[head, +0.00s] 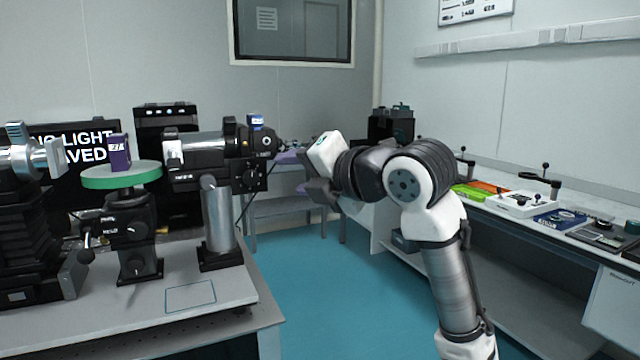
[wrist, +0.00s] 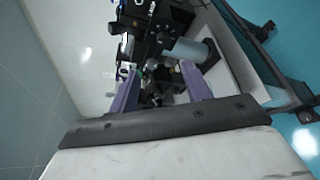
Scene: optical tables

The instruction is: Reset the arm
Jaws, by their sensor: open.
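My gripper (wrist: 160,84) shows in the wrist view with its two purple fingers spread apart and nothing between them. Beyond the fingers, the black optical instruments and a grey post are visible. In the head view my arm is bent, with its white and dark wrist near the middle, raised above the blue floor to the right of the optical table (head: 120,322). The fingers are hard to make out there.
On the optical table stand a black optical tube (head: 210,148) on a grey post (head: 218,215) and a green disc (head: 121,177) carrying a small purple block (head: 119,153). A side bench (head: 480,203) with several small devices runs along the right wall. Blue floor (head: 325,290) lies clear between.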

